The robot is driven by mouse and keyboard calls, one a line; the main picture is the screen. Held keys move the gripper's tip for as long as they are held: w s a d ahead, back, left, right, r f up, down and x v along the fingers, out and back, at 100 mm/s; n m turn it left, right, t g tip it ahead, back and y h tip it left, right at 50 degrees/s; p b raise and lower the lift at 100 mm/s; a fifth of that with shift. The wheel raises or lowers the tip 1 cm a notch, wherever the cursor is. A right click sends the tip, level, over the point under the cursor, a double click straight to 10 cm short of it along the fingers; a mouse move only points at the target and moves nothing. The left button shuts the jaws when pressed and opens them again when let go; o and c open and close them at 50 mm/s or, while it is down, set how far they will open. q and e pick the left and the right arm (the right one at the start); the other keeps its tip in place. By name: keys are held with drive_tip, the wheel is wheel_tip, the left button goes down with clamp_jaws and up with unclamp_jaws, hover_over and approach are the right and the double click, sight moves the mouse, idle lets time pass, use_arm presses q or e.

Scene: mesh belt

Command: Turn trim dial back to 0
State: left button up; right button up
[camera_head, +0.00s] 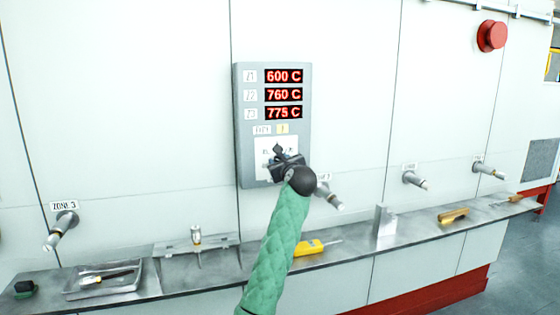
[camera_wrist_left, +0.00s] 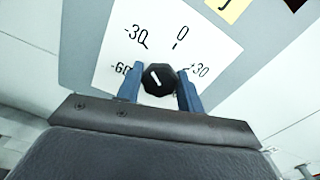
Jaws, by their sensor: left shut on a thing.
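The trim dial (camera_wrist_left: 159,79) is a small black knob on a white scale plate (camera_wrist_left: 112,48) marked -60, -30, 0 and +30. Its white pointer line tilts up and left, toward about the -30 mark and left of 0. My left gripper (camera_wrist_left: 160,86) has its blue fingers on both sides of the knob and is shut on it. In the head view my left gripper (camera_head: 283,156) is at the lower part of the grey control panel (camera_head: 243,110) and hides the knob. My right gripper is not in view.
The panel displays (camera_head: 284,94) read 600 C, 760 C and 775 C. Pipe stubs (camera_head: 415,178) stick out of the wall on both sides. A steel ledge (camera_head: 350,247) below holds a tray (camera_head: 76,290), a yellow tool (camera_head: 308,248) and other items. A red button (camera_head: 491,36) is at upper right.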

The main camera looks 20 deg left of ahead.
use_arm(q)
drive_tip(key=shift+m+p, duration=0.75)
drive_tip(key=shift+m, duration=0.25)
drive_tip(key=shift+m+p, duration=0.4)
drive_tip(key=shift+m, duration=0.2)
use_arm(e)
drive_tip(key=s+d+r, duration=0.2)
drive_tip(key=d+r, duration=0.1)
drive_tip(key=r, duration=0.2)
use_arm(q)
drive_tip(key=m+p, duration=0.3)
drive_tip(key=p, duration=0.1)
drive_tip(key=shift+r+m, duration=0.1)
drive_tip(key=shift+m, duration=0.3)
drive_tip(key=m+p, duration=0.4)
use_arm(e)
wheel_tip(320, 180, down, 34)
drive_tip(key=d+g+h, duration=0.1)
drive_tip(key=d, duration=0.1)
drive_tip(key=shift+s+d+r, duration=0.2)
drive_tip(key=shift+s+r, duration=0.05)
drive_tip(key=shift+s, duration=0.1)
use_arm(q)
drive_tip(key=o, duration=1)
drive_tip(key=shift+d, duration=0.1)
